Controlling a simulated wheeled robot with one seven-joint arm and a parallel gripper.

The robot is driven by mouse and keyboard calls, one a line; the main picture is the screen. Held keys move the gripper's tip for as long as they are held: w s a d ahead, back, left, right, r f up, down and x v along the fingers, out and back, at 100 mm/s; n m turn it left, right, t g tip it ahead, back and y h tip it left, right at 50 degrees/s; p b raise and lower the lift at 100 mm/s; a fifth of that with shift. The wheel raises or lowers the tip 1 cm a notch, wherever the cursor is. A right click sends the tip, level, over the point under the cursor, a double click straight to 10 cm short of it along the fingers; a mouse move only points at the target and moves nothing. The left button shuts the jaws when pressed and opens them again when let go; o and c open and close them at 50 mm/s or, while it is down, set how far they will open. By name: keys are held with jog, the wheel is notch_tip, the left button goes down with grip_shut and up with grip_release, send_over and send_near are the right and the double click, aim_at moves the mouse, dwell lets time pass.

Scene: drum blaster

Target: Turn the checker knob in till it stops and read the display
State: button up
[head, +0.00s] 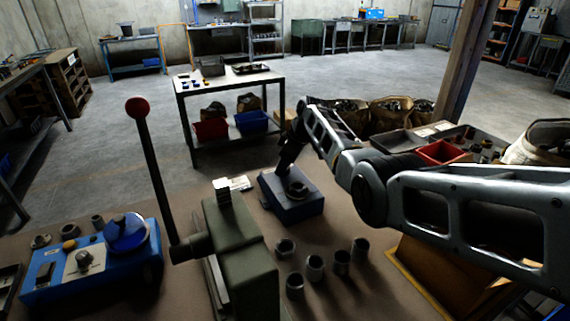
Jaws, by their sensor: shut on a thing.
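A dark blue block (301,207), which looks like the checker, sits on the brown bench top with a metal ring (297,189) on its top. My gripper (284,166) reaches down from the upper right to the block's back left edge. It is shut there on what seems to be the checker knob; the dark fingers hide the knob itself. I cannot make out a display or any reading on the block from here.
A green press (240,255) with a red-balled lever (137,108) stands left of the block. A blue device (95,262) with a round dial is at far left. Several metal sleeves (314,267) stand in front. A red bin (443,152) and trays lie behind my arm.

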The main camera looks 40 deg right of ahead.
jog(key=m+p, duration=0.1)
jog(key=m, duration=0.1)
jog(key=m+h+p, duration=0.1)
jog(key=m, duration=0.1)
jog(key=shift+a+r+t+h, duration=0.1)
jog(key=shift+a+t+h, duration=0.1)
jog(key=shift+t+h, duration=0.1)
jog(key=m+h+p, duration=0.1)
jog(key=m+h, duration=0.1)
jog(key=m, duration=0.3)
jog(key=shift+a+m, duration=0.1)
jog(key=shift+m, duration=0.3)
jog(key=m+b, duration=0.1)
jog(key=m, duration=0.1)
jog(key=m+g+h, duration=0.1)
jog(key=m+h+b, duration=0.1)
jog(key=m, duration=0.1)
jog(key=shift+w+a+f+m+g+b, duration=0.1)
jog(key=shift+a+f+m+g+b, duration=0.05)
jog(key=shift+f+m+g+b, duration=0.2)
jog(key=m+b, duration=0.2)
jog(key=m+g+b, duration=0.1)
jog(key=m+b, duration=0.1)
jog(key=shift+w+g+h, duration=0.1)
jog(key=shift+g+h, duration=0.15)
jog(key=shift+h, duration=0.15)
jog(key=shift+r+m, duration=0.25)
jog(key=o, duration=1)
jog(key=shift+o, duration=0.2)
